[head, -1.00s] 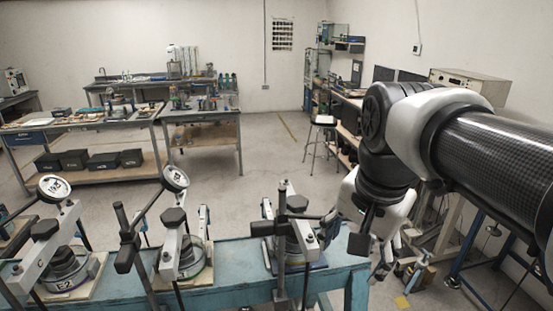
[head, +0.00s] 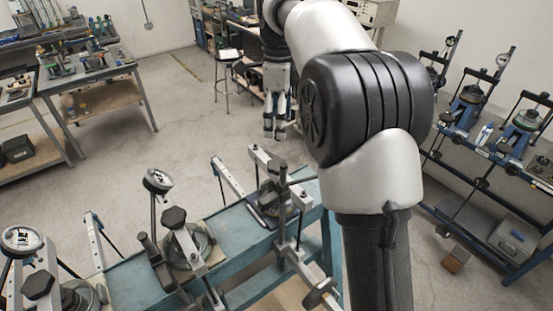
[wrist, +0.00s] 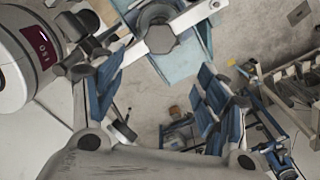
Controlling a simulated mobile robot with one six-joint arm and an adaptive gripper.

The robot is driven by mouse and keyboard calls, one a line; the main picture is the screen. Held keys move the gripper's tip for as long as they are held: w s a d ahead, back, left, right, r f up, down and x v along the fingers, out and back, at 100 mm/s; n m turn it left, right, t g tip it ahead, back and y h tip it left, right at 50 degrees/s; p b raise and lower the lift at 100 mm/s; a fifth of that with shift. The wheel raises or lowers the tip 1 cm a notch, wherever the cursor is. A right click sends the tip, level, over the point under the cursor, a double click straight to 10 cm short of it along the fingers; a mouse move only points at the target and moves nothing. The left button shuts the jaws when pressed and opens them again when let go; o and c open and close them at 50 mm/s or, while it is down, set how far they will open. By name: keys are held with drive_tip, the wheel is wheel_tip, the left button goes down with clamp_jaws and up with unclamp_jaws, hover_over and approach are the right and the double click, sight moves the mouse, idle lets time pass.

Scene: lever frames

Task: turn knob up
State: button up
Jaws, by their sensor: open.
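Several lever frames with black knobs stand on the blue bench (head: 225,240). One black hexagonal knob (head: 174,217) tops the middle frame; another knob (head: 38,286) is on the frame at lower left. The rightmost frame (head: 283,205) has a grey upright post and a round base. I cannot tell which knob the task means. My gripper (head: 274,128) points down and appears above and behind the rightmost frame, empty. In the wrist view my gripper (wrist: 163,100) is open, its blue-padded fingers wide apart, and a dark hexagonal knob (wrist: 160,39) shows at the top, apart from them.
A blue rack (head: 470,205) with more lever devices stands at the right. A stool (head: 228,70) and work tables (head: 95,85) are behind. A small brown box (head: 456,260) lies on the floor. Open floor lies between the bench and the tables.

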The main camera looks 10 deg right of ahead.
sight(277, 164)
wheel_tip(277, 164, down, 14)
drive_tip(key=shift+a+r+b, duration=0.15)
drive_tip(key=shift+r+b, duration=0.1)
drive_tip(key=shift+b, duration=0.25)
drive_tip(key=shift+c, duration=0.3)
drive_tip(key=c, duration=1)
